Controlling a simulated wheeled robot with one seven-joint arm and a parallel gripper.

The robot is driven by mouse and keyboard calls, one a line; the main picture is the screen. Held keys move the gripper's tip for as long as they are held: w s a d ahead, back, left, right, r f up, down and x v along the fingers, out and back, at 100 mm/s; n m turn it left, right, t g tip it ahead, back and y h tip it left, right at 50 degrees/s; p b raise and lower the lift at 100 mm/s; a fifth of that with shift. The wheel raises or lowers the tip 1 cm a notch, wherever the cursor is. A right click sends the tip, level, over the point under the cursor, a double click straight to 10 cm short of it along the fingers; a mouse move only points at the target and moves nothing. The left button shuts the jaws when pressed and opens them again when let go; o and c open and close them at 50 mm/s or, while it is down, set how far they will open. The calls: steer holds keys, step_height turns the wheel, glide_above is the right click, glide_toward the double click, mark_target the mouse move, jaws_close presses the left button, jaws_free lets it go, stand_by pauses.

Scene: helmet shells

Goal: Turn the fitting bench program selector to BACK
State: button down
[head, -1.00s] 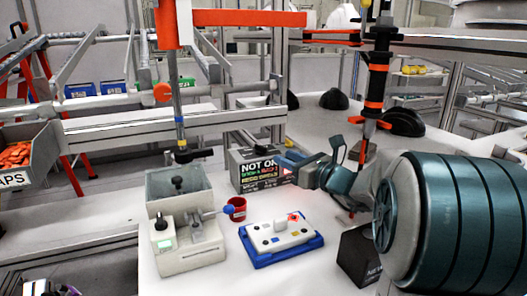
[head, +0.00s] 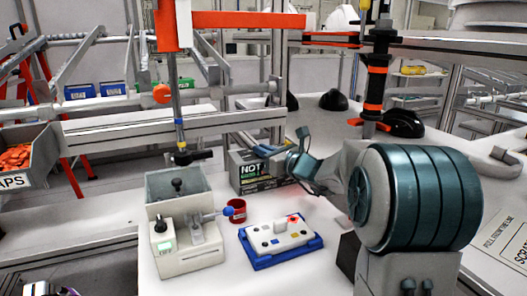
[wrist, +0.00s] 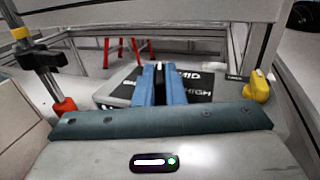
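A dark panel (wrist: 207,88) with the words MID and HIGH, and other lettering partly hidden, lies ahead of my gripper in the wrist view. My gripper's two blue fingers (wrist: 159,85) cover its left middle part. Between them is a narrow gap with a dark upright piece carrying a pale mark. I cannot tell whether the fingers grip it or whether it is the selector knob. BACK is not readable. In the head view my gripper is mostly hidden by my own wrist, beside the dark NOT-labelled box (head: 248,182), whose right side is covered.
A grey machine (head: 188,255) with a black knob stands at the front left. A yellow piece (wrist: 257,86) is right of my fingers.

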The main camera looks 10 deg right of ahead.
steer(key=shift+w+d+r+n+g+y+p, duration=0.15)
steer(key=shift+n+g+y+p, duration=0.2)
steer(key=shift+y+p, duration=0.25)
steer(key=shift+n+g+y, duration=0.25)
steer(key=shift+n+y, duration=0.05)
steer(key=shift+n, duration=0.05)
steer(key=c, duration=1.5)
jaws_free()
steer(key=shift+f, duration=0.25)
